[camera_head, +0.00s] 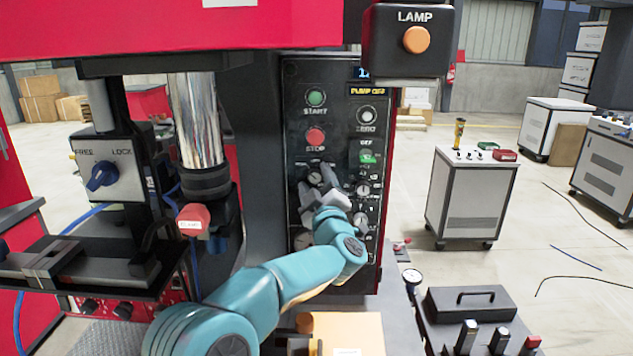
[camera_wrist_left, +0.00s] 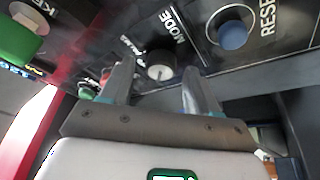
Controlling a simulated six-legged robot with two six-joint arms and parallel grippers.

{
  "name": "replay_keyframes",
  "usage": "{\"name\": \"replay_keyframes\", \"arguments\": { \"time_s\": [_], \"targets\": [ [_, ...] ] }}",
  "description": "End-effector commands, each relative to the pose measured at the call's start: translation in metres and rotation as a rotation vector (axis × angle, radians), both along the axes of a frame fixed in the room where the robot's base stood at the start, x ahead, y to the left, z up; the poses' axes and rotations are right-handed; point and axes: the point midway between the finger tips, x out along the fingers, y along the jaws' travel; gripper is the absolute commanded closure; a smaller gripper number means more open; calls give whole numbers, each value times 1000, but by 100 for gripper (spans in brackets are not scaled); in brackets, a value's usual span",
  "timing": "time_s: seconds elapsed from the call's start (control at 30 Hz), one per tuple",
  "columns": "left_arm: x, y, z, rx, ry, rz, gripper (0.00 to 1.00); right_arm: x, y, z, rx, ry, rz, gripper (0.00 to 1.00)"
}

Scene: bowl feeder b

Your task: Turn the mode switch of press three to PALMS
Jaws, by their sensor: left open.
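The mode switch (camera_wrist_left: 160,66) is a small pale round knob beside the word MODE on the dark panel in the wrist view. My left gripper (camera_wrist_left: 157,74) is open, with one finger on each side of the switch in that view. I cannot tell whether the fingers touch it. In the head view the left gripper (camera_head: 317,185) is at the lower part of the press's control panel (camera_head: 336,120), and it hides some of the controls there. My right gripper is not in view.
The blue reset button (camera_wrist_left: 233,34) is close to the mode switch. Green start (camera_head: 316,97) and red stop (camera_head: 316,136) buttons sit higher on the panel. A FREE/LOCK switch (camera_head: 103,177) is at left.

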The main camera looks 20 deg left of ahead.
Motion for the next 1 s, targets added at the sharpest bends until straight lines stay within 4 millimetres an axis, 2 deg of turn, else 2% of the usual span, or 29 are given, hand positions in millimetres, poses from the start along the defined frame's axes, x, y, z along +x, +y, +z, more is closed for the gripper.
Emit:
{"name": "replay_keyframes", "arguments": {
  "time_s": [0.03,0.2,0.67,1.0],
  "targets": [
    [0,0,0,0,1,-1,39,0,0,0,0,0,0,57],
    [0,-1,0,0,1,-1,94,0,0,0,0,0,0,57],
    [-1,0,-2,65,19,-1,95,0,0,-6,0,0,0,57],
    [-1,2,-4,318,91,0,95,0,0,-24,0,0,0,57]
  ]
}}
